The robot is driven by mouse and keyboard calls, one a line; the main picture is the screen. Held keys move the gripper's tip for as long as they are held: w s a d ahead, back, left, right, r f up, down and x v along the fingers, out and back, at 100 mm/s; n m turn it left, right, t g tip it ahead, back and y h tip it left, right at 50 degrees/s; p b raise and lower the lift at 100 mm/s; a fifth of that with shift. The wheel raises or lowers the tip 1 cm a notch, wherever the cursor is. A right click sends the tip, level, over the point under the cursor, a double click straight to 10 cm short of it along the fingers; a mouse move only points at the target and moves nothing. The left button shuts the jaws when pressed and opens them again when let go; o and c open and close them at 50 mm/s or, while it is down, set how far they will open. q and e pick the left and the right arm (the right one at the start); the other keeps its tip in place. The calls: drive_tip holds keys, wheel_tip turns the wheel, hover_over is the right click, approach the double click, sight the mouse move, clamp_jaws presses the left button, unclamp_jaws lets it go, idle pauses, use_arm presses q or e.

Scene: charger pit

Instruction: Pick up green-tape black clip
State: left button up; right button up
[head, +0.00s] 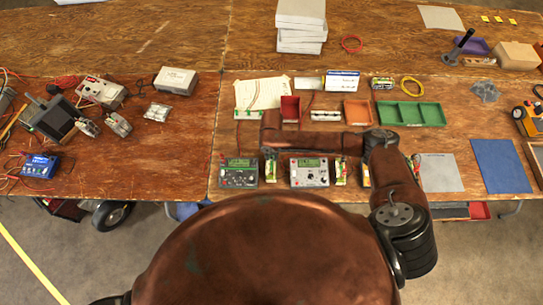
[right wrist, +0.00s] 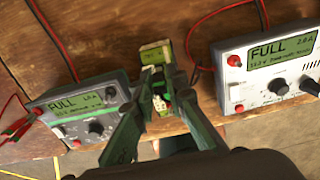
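My right gripper (right wrist: 160,85) points at the narrow space between two chargers, its dark fingers close together. A small block with green and pale yellow faces (right wrist: 156,52) shows just beyond the fingertips, and a pale and red bit shows between the fingers. I cannot tell whether the fingers grip it. In the head view a small green-and-pale item (head: 270,170) stands there, below my wrist. I cannot make out green tape or a separate black clip; the fingers may hide it. My left gripper is not in view.
A dark charger (right wrist: 85,112) and a white charger (right wrist: 275,70) flank the gripper, both reading FULL. Red and black leads run beside them. Bins, including a green tray (head: 411,113), lie farther back. A blue mat (head: 500,165) is at right. The table's front edge is close.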

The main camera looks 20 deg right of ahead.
clamp_jaws()
drive_tip(key=shift+r, duration=0.6)
drive_tip(key=s+a+r, duration=0.4)
drive_tip(key=s+r, duration=0.7)
drive_tip(key=s, duration=0.2)
drive_tip(key=shift+s+r+b, duration=0.2)
drive_tip(key=shift+r+b, duration=0.2)
